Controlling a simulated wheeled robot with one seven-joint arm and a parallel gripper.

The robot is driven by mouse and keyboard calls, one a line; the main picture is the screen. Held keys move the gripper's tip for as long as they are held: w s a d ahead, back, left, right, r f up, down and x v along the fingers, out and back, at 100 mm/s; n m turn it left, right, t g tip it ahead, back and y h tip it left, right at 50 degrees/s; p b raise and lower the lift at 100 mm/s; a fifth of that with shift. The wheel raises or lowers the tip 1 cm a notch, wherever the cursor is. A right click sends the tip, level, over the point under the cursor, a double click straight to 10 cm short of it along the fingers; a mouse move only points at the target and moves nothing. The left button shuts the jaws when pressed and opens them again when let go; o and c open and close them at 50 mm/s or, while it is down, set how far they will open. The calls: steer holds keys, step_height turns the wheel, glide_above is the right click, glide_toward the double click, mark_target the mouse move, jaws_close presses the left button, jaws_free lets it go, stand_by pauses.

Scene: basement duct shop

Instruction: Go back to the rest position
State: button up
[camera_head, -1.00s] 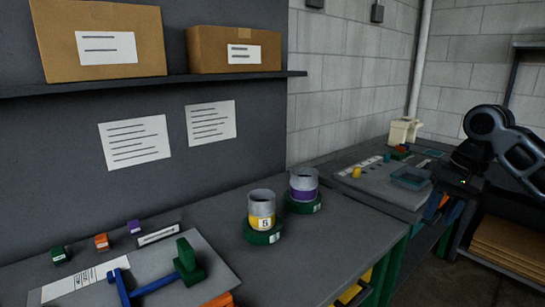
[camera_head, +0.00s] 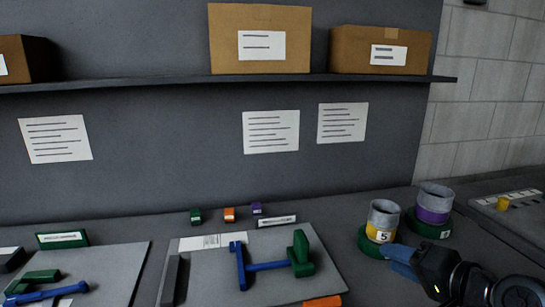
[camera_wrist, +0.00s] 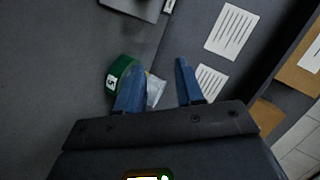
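My gripper (camera_head: 402,260) is low at the right of the head view, in front of the grey can with the yellow band (camera_head: 382,222). In the wrist view my gripper (camera_wrist: 158,68) shows two blue fingers spread apart, with nothing clearly held between them. Beyond the fingers is part of a grey can (camera_wrist: 155,90) next to a green ring (camera_wrist: 116,78) marked 5. Part of the ring is hidden by a finger. In the head view the yellow-banded can stands upright, its base partly hidden by my gripper.
A purple-banded can (camera_head: 434,205) stands in a green ring at the right. A grey board (camera_head: 200,275) with a blue and green tool (camera_head: 270,266) lies in the middle. Small coloured blocks (camera_head: 229,214) sit behind it. A shelf (camera_head: 150,85) with boxes runs above.

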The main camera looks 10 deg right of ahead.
steer(key=s+a+f+h, duration=0.1)
steer(key=s+a+f, duration=0.25)
steer(key=s, duration=0.25)
steer(key=s+a+f+t+h, duration=0.1)
steer(key=s+a+f+h, duration=0.15)
steer(key=s+a, duration=0.3)
steer(key=s+a+f+h, duration=0.1)
steer(key=s+a+f, duration=0.2)
steer(key=s, duration=0.4)
steer(key=s+d+r+n, duration=0.1)
steer(key=s+n, duration=0.3)
steer(key=s, duration=0.7)
steer(key=s+d+r+n, duration=0.2)
steer(key=s+r+n, duration=0.2)
steer(key=s, duration=0.8)
steer(key=shift+d+n+t, duration=0.3)
steer(key=shift+n+t, duration=0.1)
steer(key=shift+n, duration=0.1)
